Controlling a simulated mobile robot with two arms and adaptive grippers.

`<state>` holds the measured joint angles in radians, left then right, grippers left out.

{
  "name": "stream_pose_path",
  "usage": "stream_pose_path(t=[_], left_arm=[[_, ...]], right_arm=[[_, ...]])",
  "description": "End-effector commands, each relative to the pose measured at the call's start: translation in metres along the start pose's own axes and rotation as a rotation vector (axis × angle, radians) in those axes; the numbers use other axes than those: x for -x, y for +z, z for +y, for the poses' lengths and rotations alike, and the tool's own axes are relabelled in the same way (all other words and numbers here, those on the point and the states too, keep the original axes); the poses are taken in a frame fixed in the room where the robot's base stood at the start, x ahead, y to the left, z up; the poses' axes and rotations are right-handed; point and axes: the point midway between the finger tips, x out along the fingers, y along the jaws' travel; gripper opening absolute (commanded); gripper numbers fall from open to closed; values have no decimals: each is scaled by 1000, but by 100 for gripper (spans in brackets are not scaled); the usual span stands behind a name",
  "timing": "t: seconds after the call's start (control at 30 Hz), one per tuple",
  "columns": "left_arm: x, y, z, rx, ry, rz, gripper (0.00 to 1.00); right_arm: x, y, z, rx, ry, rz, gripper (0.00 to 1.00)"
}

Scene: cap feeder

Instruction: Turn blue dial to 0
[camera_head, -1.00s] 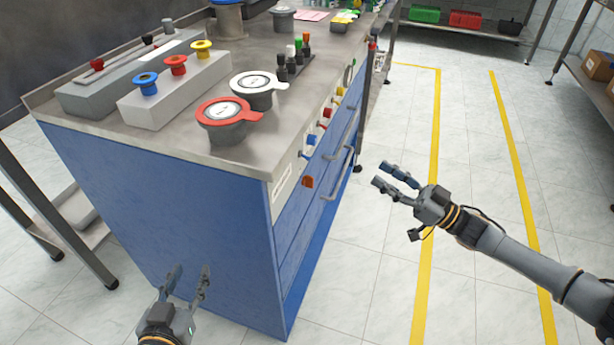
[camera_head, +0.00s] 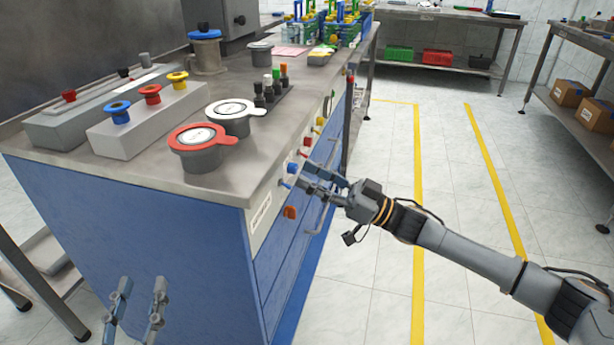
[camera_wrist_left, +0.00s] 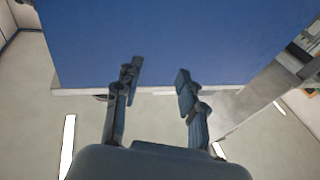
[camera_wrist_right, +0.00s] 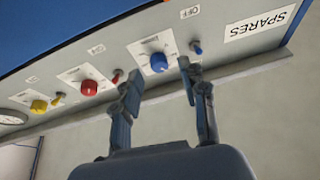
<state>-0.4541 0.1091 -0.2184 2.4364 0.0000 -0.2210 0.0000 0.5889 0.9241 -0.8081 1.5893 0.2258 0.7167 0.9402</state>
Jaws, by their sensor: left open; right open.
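The blue dial (camera_head: 292,168) is on the front control panel of the blue cabinet. In the right wrist view the blue dial (camera_wrist_right: 158,62) sits on a white label, its scale too small to read. My right gripper (camera_head: 304,177) is open and empty in front of the panel. In its wrist view the dial appears between the spread fingertips (camera_wrist_right: 158,77); I cannot tell whether they touch it. A small blue switch (camera_wrist_right: 197,47) is close to the right-hand fingertip. My left gripper (camera_head: 142,285) is open and empty, low in front of the cabinet's blue side.
A red dial (camera_wrist_right: 90,87) and a yellow dial (camera_wrist_right: 39,106), each with a small switch, are farther along the panel. A SPARES label (camera_wrist_right: 262,24) is at its near end. Drawer handles (camera_head: 318,216) stick out below. The floor to the right is clear.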

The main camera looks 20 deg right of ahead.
Motion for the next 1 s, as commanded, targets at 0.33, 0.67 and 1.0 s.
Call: stream_pose_path(t=[0.33,0.67,1.0], left_arm=[[0,-9,1,2,2,48,40],[0,-8,1,1,2,47,40],[0,-8,1,1,2,46,40]], right_arm=[[-15,0,0,0,1,-1,43],[-15,0,0,0,1,-1,2],[-15,0,1,20,-7,-1,0]])
